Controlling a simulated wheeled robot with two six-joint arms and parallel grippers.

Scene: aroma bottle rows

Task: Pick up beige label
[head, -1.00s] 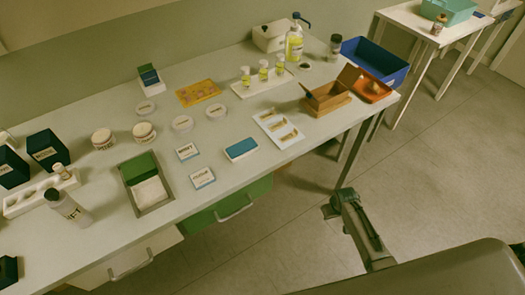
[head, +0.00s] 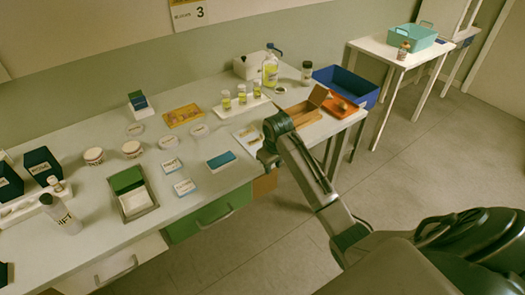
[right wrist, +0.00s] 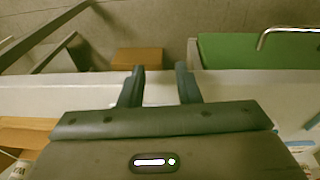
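Small beige labels (head: 247,132) lie on a white card (head: 237,134) near the front of the table, to the left of the wooden box. My right arm reaches in from the lower right and hides part of the card. My right gripper (head: 265,157) is over the table's front edge, close beside the card. In the right wrist view, its two fingers (right wrist: 160,86) stand apart with nothing between them. I cannot make out the labels in that view. My left gripper is not in view.
An open wooden box (head: 305,110) and an orange tray (head: 338,105) stand right of the card. A blue box (head: 221,161) lies to its left. Yellow vials (head: 242,95) stand behind on a white tray. Open floor lies in front of the table.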

